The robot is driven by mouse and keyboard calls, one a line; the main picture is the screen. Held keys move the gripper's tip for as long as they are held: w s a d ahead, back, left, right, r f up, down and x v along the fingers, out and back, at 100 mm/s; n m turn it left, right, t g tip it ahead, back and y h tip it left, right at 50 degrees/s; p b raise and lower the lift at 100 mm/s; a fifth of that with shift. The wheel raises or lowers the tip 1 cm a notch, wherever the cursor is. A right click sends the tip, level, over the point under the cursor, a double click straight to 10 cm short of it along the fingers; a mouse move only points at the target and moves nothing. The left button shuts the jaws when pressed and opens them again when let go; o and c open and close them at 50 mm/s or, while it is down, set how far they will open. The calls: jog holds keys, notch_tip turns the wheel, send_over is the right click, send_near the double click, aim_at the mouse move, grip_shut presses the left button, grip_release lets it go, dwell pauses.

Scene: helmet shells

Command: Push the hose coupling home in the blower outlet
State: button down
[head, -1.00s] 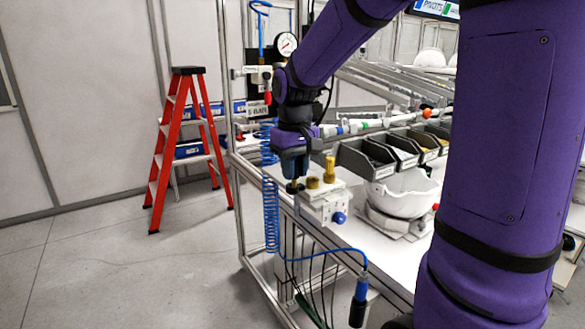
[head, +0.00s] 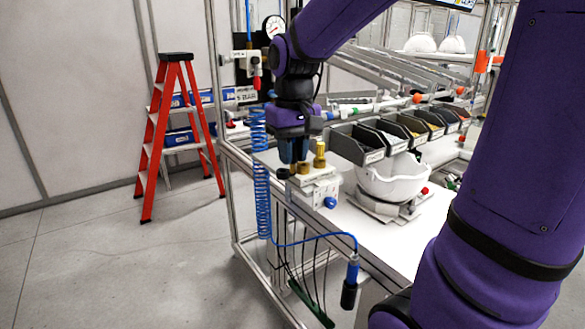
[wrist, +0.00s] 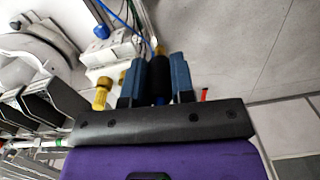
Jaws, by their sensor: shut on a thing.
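My gripper (head: 292,150) is over the left side of a white block (head: 317,190), fingers pointing down. In the wrist view its two blue fingers are shut on a black cylinder (wrist: 159,81), which I take for the hose coupling. A brass tip (wrist: 160,50) shows beyond it. The white block carries a tall brass fitting (head: 320,153), a short brass fitting (head: 303,168) and a dark round port (head: 283,174), with a blue knob (head: 330,202) in front. Which of these is the blower outlet I cannot tell. Whether the coupling touches a port is hidden by my fingers.
A white helmet shell (head: 398,180) stands on a fixture right of the block, before grey bins (head: 360,143). A coiled blue hose (head: 261,180) hangs left and loops to a blue-black handpiece (head: 350,285). A red stepladder (head: 170,130) stands on open floor.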

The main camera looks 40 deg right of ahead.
jog(key=w+d+r+m, duration=0.1)
jog(key=w+d, duration=0.8)
jog(key=shift+d+r+m, duration=0.35)
jog(key=shift+m, duration=0.05)
jog(key=shift+f, duration=0.15)
jog(key=shift+f, duration=3.75)
jog(key=shift+f, duration=0.1)
jog(key=c, duration=0.9)
grip_release()
